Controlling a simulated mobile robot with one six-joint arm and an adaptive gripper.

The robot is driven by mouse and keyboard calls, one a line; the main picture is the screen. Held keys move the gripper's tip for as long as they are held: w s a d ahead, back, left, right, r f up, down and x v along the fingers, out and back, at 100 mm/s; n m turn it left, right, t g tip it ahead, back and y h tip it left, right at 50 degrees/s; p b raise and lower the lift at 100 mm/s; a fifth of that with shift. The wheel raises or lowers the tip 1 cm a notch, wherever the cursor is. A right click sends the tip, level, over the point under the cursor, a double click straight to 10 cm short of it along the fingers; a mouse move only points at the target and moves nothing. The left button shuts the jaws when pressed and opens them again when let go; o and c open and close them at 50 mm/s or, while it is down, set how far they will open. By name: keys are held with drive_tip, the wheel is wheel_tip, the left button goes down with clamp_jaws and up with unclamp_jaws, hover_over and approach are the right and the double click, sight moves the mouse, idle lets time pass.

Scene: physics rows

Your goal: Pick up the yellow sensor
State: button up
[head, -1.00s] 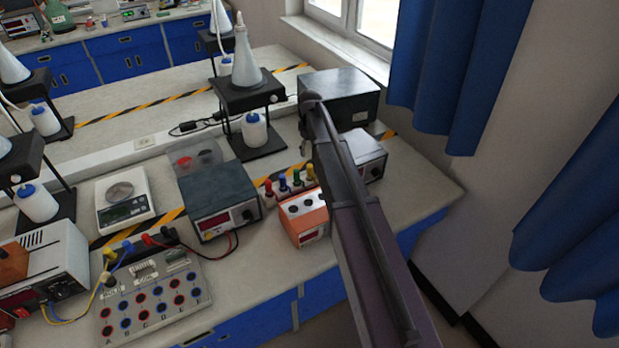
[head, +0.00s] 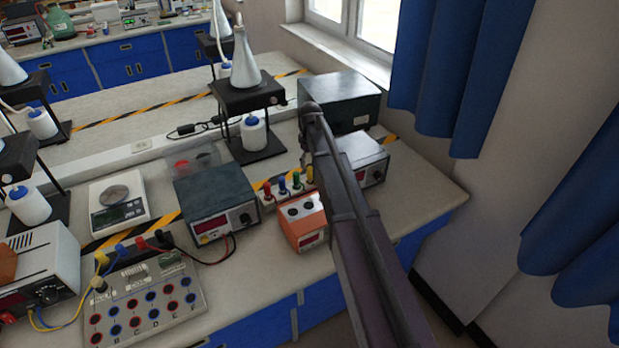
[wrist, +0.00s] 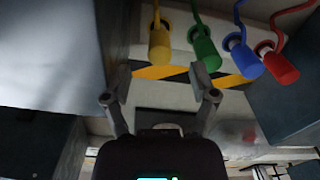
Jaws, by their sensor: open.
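The yellow sensor (head: 310,175) stands at the right end of a row of coloured sensors on the bench, beside the green one (head: 297,181). The blue (head: 284,186) and red (head: 268,189) ones stand further left. In the wrist view the yellow sensor (wrist: 159,45) is at the top, beyond my fingertips and roughly between them in line. Its cable runs up out of the picture. My gripper (wrist: 160,76) is open and empty, apart from the sensor. In the head view my arm hides most of the gripper, above and behind the row.
An orange meter (head: 302,225) stands in front of the row. A dark power supply (head: 215,195) is to its left, and a grey box (head: 362,155) close on its right. A stand with a white flask (head: 245,60) rises behind.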

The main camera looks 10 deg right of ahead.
sight(310, 168)
drive_tip(key=shift+f+b, duration=2.75)
drive_tip(key=shift+b, duration=0.05)
clamp_jaws()
